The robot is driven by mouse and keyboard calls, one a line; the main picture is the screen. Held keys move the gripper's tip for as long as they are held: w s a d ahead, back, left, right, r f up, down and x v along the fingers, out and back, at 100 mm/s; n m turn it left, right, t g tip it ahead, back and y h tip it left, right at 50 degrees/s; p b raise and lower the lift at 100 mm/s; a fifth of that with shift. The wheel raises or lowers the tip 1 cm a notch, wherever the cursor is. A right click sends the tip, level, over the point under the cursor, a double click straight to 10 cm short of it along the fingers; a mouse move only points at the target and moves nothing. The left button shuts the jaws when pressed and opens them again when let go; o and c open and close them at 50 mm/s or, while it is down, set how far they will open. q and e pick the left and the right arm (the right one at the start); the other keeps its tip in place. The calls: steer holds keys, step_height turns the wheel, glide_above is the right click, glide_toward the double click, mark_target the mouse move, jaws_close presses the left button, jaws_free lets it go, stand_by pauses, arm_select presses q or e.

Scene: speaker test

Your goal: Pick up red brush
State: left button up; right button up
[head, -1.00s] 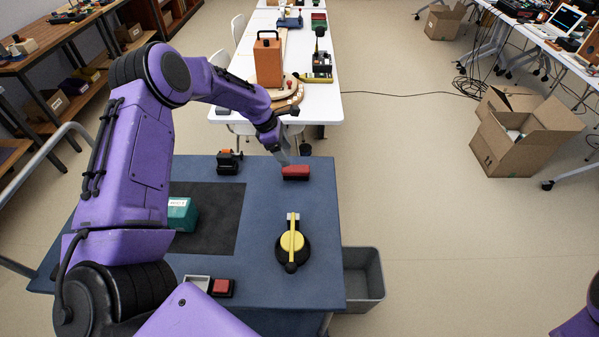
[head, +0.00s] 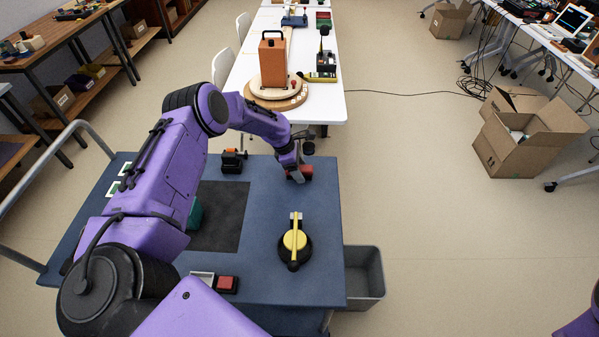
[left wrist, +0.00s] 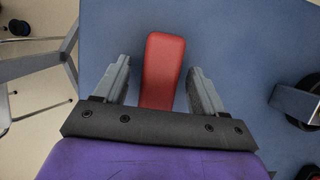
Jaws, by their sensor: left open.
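The red brush (head: 307,172) lies near the far right edge of the blue table (head: 322,210), partly hidden by my gripper in the head view. My left gripper (head: 296,179) is over it, pointing down. In the left wrist view the brush is a long red block (left wrist: 163,62) lying between the two grey fingers of my open left gripper (left wrist: 158,78). A gap shows on each side of it. I cannot tell how far the fingertips are above the table. My right gripper is not in view.
A black round device with a yellow handle (head: 294,243) stands nearer on the table. A black and orange device (head: 233,160) is left of the brush. A red block (head: 227,284) is at the front. A grey bin (head: 364,290) stands right of the table. A white table (head: 330,107) is beyond.

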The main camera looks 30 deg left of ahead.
mark_target(304, 168)
arm_select(q)
steer(key=shift+f, duration=0.3)
steer(key=c, duration=1.2)
steer(key=shift+o, duration=0.2)
steer(key=shift+w+r, duration=0.1)
steer(key=shift+r, duration=0.45)
step_height(304, 168, up, 3)
steer(key=shift+d+r, duration=0.1)
steer(key=shift+r, duration=0.05)
steer(key=s+d+r+b, duration=0.1)
steer(key=s+d+r, duration=0.4)
steer(key=s+r, duration=0.4)
steer(key=s, duration=0.4)
steer(key=shift+r, duration=0.1)
